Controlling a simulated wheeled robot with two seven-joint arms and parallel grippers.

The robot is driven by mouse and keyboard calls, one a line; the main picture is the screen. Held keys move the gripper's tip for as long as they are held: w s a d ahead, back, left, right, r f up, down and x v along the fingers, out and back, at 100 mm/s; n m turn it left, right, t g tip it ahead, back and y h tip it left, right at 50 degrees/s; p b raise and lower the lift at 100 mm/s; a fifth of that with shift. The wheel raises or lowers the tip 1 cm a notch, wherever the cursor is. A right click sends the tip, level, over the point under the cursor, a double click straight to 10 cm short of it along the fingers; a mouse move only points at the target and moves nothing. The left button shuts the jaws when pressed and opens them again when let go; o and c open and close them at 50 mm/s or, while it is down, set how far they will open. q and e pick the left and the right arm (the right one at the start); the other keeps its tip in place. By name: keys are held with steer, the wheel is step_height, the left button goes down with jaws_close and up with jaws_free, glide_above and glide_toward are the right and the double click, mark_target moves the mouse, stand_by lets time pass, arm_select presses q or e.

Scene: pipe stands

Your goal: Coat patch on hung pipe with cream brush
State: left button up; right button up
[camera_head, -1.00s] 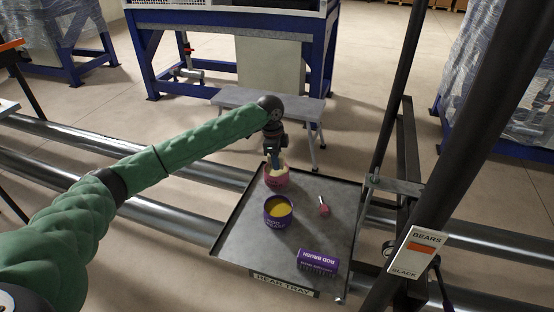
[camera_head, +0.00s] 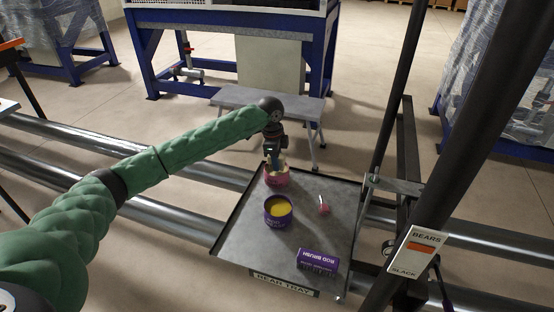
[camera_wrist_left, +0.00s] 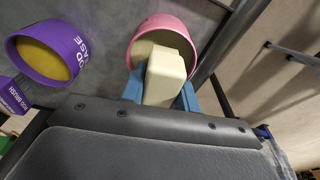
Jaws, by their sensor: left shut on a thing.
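My right gripper is not in view.
The grey tray (camera_head: 240,235) also holds a purple tub with yellow contents (camera_head: 277,211), a small pink-ended tool (camera_head: 323,207) and a purple rod brush (camera_head: 318,262). Dark posts with a BEARS/SLACK sign (camera_head: 417,252) stand at right. A grey bench (camera_head: 240,97) is behind.

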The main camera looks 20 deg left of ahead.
arm_select(q)
steer(key=shift+f, duration=0.3)
steer(key=shift+f, duration=0.45)
stand_by(0.5)
steer(key=o, duration=1)
steer(key=c, duration=0.4)
steer(key=shift+r, duration=0.15)
steer(key=shift+r+p, duration=0.6)
steer(key=shift+p, duration=0.4)
